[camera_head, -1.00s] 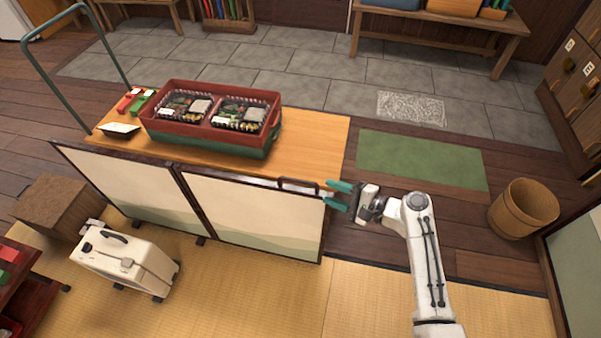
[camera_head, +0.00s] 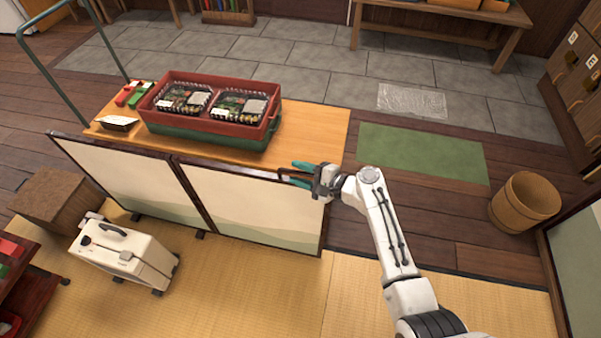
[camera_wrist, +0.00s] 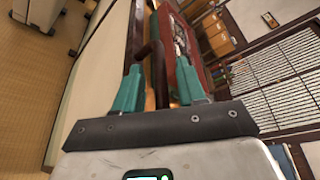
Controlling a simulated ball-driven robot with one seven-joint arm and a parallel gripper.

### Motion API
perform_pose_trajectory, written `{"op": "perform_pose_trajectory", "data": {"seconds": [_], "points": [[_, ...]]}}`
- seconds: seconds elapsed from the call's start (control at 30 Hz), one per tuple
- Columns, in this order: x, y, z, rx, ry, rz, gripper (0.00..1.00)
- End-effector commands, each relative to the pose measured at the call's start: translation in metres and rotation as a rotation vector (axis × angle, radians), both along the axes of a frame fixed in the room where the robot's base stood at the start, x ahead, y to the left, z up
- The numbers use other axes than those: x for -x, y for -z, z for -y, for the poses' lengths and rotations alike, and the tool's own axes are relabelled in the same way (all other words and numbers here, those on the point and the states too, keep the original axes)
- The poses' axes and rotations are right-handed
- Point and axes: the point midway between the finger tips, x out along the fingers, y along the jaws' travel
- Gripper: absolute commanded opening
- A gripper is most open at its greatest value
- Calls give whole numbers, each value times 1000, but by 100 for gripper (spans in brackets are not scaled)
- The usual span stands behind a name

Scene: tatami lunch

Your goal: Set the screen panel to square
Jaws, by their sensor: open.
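The folding screen stands low on the tatami, with a left panel (camera_head: 130,180) and a right panel (camera_head: 250,208) in dark frames, meeting at a hinge edge. The two panels look nearly in line, with a slight bend. My gripper (camera_head: 299,173) is at the top edge of the right panel, near its right end. A dark handle (camera_wrist: 150,53) on that edge shows between the two teal fingers in the wrist view, where my gripper (camera_wrist: 158,85) is open. Whether a finger touches the handle I cannot tell.
A white case (camera_head: 122,253) stands on the tatami in front of the left panel. A wooden bucket (camera_head: 524,203) and a green mat (camera_head: 422,154) lie to the right. Open tatami (camera_head: 270,285) lies before the right panel.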

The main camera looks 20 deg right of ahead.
Motion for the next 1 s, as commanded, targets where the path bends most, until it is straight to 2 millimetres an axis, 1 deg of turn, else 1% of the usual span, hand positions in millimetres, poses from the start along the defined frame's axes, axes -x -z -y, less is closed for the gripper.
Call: {"op": "perform_pose_trajectory", "data": {"seconds": [0.1,0.5,0.53,1.0], "points": [[0,0,0,0,0,0,40],[0,0,0,0,0,0,2],[0,0,0,0,0,0,0],[0,0,0,0,2,-1,0]]}}
